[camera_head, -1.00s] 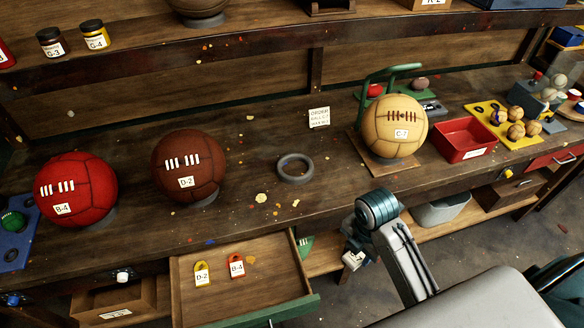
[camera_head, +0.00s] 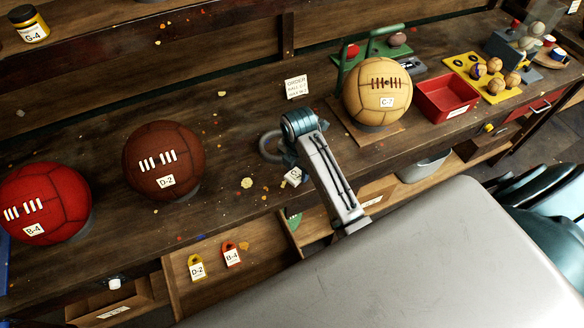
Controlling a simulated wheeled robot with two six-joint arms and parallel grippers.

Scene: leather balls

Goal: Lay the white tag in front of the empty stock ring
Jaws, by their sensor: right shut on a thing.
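The empty dark grey stock ring (camera_head: 267,148) lies on the bench between the brown D-2 ball and the tan C-7 ball. My right arm covers its right side. My right gripper (camera_head: 287,164) is at the ring's front right edge in this view, its fingers mostly hidden under the wrist. It is shut on the small white tag (camera_head: 293,177), which shows just below the wrist with part of a dark mark. I cannot tell whether the tag touches the bench. My left gripper is not in view.
The red B-4 ball (camera_head: 44,203) and brown D-2 ball (camera_head: 163,160) stand left; the tan C-7 ball (camera_head: 377,94) stands right, near a red tray (camera_head: 447,96). An open drawer below holds yellow (camera_head: 197,267) and red (camera_head: 231,254) tags. An order card (camera_head: 296,87) lies behind.

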